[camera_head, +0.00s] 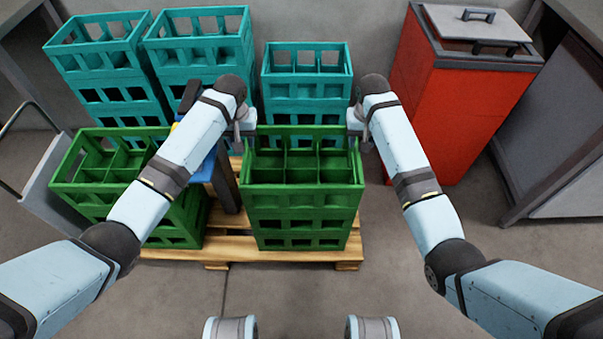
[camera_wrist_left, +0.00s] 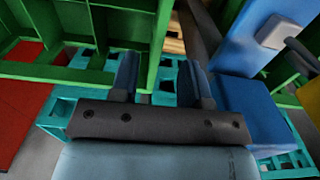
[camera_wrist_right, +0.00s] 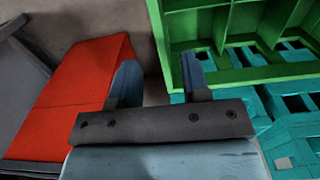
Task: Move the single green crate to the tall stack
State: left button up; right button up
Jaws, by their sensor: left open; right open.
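A green crate (camera_head: 303,213) with open compartments stands in the middle of the head view, at the front of a wooden pallet (camera_head: 285,256). Another green crate or stack (camera_head: 125,202) stands to its left, partly behind my left arm. My left gripper (camera_head: 243,132) is open at the middle crate's left side; in the left wrist view, its green wall (camera_wrist_left: 154,45) runs down between the fingers (camera_wrist_left: 158,80). My right gripper (camera_head: 358,125) is open at the right side; in the right wrist view, the crate's edge (camera_wrist_right: 160,40) lies between the fingers (camera_wrist_right: 158,82), nearer the right one.
Teal crate stacks (camera_head: 103,60) (camera_head: 205,50) (camera_head: 307,85) stand behind. A blue object (camera_head: 204,168) with dark posts stands between the green crates. A red cabinet (camera_head: 455,120) stands at the right. The floor (camera_head: 300,295) in front is clear.

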aim_at(246, 161)
pick_arm(q)
notch_tip(246, 161, down, 10)
jog(key=shift+f, duration=0.1)
pick_arm(e)
notch_tip(246, 161, down, 10)
jog(key=shift+f, duration=0.1)
pick_arm(q)
grip_shut()
pick_arm(e)
grip_shut()
dwell(0.9)
